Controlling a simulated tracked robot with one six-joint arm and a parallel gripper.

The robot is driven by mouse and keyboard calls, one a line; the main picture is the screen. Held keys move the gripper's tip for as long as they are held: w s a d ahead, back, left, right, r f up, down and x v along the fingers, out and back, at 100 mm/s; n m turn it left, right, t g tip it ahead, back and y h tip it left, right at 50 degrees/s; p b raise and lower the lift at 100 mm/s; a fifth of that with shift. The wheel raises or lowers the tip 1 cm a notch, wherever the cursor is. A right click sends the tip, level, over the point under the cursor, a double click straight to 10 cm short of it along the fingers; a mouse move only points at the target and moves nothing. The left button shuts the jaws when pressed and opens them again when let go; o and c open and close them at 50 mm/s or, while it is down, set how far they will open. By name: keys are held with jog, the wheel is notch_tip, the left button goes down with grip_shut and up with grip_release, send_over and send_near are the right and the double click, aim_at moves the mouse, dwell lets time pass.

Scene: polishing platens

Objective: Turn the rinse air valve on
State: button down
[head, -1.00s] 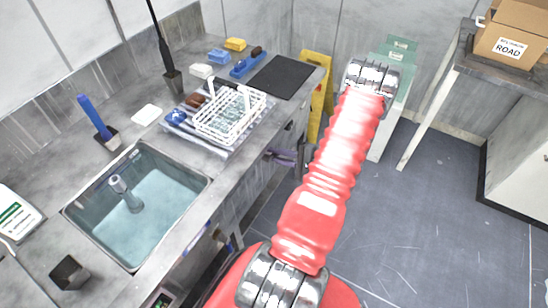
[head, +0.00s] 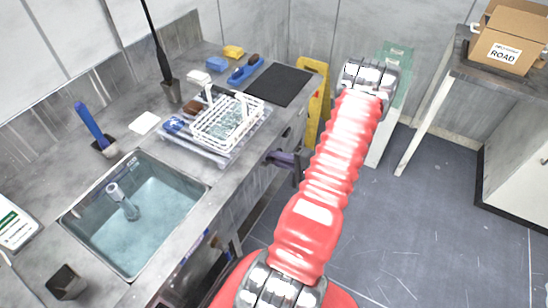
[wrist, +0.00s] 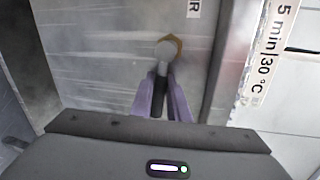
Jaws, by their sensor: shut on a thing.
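The valve (wrist: 165,49) shows in the wrist view on a grey metal panel. It has a round grey hub, a brass-coloured fitting behind it and a black lever (wrist: 159,102) pointing down toward my gripper. My gripper (wrist: 161,88) has its two purple fingers on either side of the black lever, shut on it. In the head view my gripper (head: 284,159) is a small purple shape at the counter's front, partly hidden by my red arm. The valve itself cannot be made out there.
A label ending in "R" (wrist: 194,8) is above the valve. A strip reading "5 min|30 °C" (wrist: 264,50) is at right. The counter holds a sink (head: 130,215), a white wire basket (head: 226,120) and a dark mat (head: 279,84). Open floor (head: 420,220) lies right.

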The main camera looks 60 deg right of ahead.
jog(key=c, duration=2.1)
grip_release()
jog(key=shift+a+f, duration=0.1)
jog(key=shift+a, duration=0.15)
jog(key=o, duration=0.4)
jog(key=shift+d, duration=0.1)
jog(key=shift+s+d, duration=0.1)
jog(key=shift+s, duration=0.05)
jog(key=s+r, duration=0.1)
jog(key=s, duration=0.8)
jog(key=s+r, duration=0.1)
jog(key=s, duration=0.3)
jog(key=shift+s+d+r, duration=0.15)
jog(key=shift+d+r, duration=0.1)
jog(key=shift+r, duration=0.1)
jog(key=shift+m, duration=0.3)
